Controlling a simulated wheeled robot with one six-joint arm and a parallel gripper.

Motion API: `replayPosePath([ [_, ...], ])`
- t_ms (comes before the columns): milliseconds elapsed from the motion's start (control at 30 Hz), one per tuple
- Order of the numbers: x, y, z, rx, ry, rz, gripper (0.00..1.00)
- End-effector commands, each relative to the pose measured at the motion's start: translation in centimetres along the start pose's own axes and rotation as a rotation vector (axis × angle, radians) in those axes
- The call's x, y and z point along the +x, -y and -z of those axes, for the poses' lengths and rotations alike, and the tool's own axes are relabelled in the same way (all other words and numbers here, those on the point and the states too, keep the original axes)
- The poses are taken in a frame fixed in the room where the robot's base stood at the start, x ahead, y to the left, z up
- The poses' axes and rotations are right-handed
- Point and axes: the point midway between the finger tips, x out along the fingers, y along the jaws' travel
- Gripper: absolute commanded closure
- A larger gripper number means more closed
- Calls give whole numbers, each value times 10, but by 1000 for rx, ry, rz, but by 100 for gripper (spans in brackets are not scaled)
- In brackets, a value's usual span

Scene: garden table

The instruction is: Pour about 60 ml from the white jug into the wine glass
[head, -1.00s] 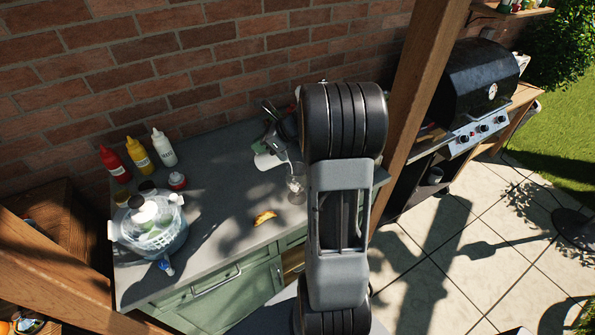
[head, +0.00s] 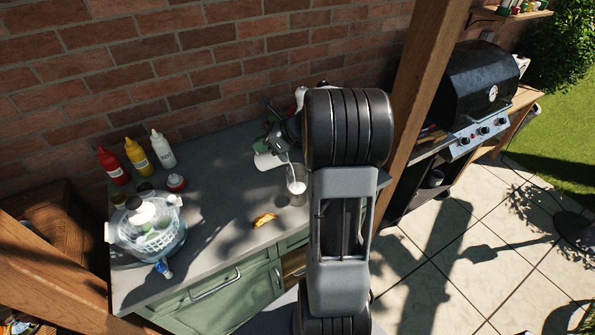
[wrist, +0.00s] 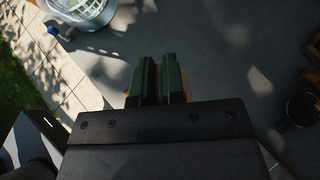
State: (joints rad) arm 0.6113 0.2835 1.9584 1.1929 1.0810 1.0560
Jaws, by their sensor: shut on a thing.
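The white jug (head: 266,161) is tilted above the counter in the head view, its mouth toward the wine glass (head: 298,196). A thin white stream runs from the jug's lip down to the glass, and white liquid shows inside the glass. The glass stands upright on the counter, partly beside my arm. In the wrist view, the green fingers of my gripper (wrist: 158,78) are close together; the jug cannot be made out there.
A yellow-orange food piece (head: 264,219) lies in front of the glass. A clear basin (head: 150,240) with dishes stands at the left, near red (head: 114,166), yellow (head: 138,157) and white (head: 162,151) bottles. The middle of the counter (head: 225,190) is clear. A wooden post (head: 415,80) rises at the right.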

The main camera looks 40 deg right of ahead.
Motion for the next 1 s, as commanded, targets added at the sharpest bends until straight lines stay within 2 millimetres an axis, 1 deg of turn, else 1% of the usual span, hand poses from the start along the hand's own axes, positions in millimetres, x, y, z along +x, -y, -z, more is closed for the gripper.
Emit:
replayPosePath([
  [1000, -13, 1, -3, -1, 124, 3, 100],
])
